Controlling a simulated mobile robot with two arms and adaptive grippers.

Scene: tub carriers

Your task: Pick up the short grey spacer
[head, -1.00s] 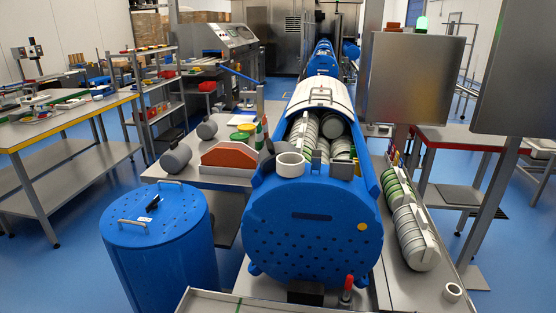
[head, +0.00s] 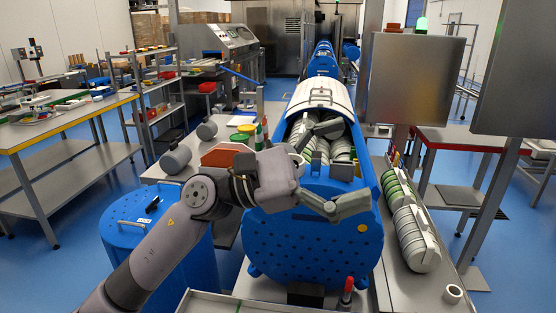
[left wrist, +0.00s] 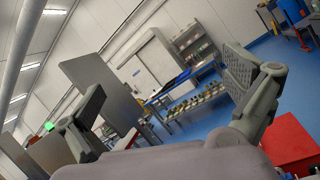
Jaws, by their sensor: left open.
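Two plain grey cylinders lie on the left side table in the head view, a shorter one (head: 207,130) behind and a longer one (head: 175,159) in front. The shorter one may be the short grey spacer, but I cannot be sure. My left gripper (head: 352,163) is open and empty, its fingers spread above the front end of the blue drum (head: 310,250). Its arm hides part of the drum and the spot where a pale ring lay. In the left wrist view the two fingers (left wrist: 165,95) are wide apart with nothing between them. My right gripper is not in view.
The drum's opening holds stacked pale discs (head: 341,150). A blue bin (head: 115,225) stands at left, partly behind my arm. Red-brown piece (head: 222,156) sits on the side table. Green and grey stacks (head: 415,235) and a small pale ring (head: 452,293) are at right.

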